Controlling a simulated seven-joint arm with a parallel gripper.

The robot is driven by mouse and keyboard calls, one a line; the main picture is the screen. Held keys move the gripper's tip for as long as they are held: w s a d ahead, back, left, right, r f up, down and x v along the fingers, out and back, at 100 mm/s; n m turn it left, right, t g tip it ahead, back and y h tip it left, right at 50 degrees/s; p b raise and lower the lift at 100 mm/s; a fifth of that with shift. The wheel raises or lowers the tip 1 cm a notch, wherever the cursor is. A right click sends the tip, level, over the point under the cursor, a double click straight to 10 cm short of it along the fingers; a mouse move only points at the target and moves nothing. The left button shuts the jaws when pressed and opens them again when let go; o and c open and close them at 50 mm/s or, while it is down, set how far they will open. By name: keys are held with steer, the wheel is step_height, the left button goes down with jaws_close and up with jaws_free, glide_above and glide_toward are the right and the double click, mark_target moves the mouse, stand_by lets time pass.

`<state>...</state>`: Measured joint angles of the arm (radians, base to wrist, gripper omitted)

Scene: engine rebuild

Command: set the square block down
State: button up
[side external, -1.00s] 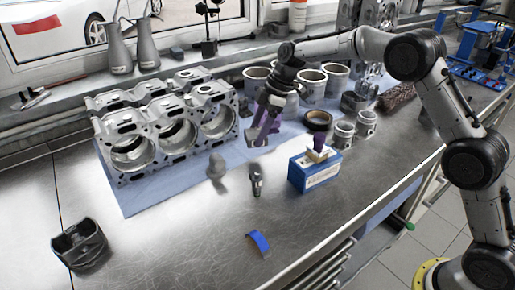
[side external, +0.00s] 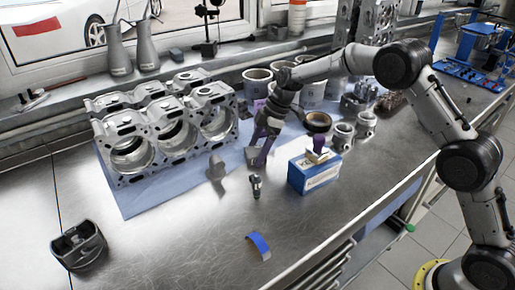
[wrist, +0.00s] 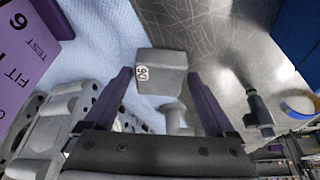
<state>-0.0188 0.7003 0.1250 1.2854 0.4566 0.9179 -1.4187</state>
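The square block (wrist: 160,72) is a small grey block with a white number label on one face. In the wrist view it lies between the two purple fingertips of my gripper (wrist: 159,78), with the fingers against its sides. In the side external view my gripper (side external: 262,146) points down, low over the front part of the blue mat (side external: 168,192). The block shows there only as a small grey shape (side external: 253,157) at the fingertips. I cannot tell whether its underside touches the mat.
An engine block (side external: 165,130) stands left on the mat. A grey knobbed part (side external: 216,168) and a dark metal part (side external: 256,186) stand close by. A blue box (side external: 314,172) is to the right, with cylinders behind. The bench front is mostly clear around a blue curved strip (side external: 258,246).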

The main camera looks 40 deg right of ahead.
steer(key=shift+o, duration=0.4)
steer(key=shift+d+r, duration=0.15)
steer(key=shift+r, duration=0.35)
steer(key=s+d+r+m, duration=0.1)
steer(key=s+d+r, duration=0.1)
steer(key=s+r, duration=0.45)
steer(key=s+d+r+m, duration=0.2)
steer(key=s+d+r, duration=0.1)
steer(key=r, duration=0.7)
steer(key=s+d+r+m+t+h, duration=0.1)
steer(key=s+m+h, duration=0.15)
steer(key=s, duration=0.85)
steer(key=s+d+r+m+t+h, duration=0.15)
steer(key=s+m, duration=0.25)
steer(key=s, duration=0.7)
steer(key=s+d+f+m+t, duration=0.1)
steer(key=s+f+m, duration=0.3)
steer(key=s, duration=0.5)
steer(key=shift+f, duration=0.3)
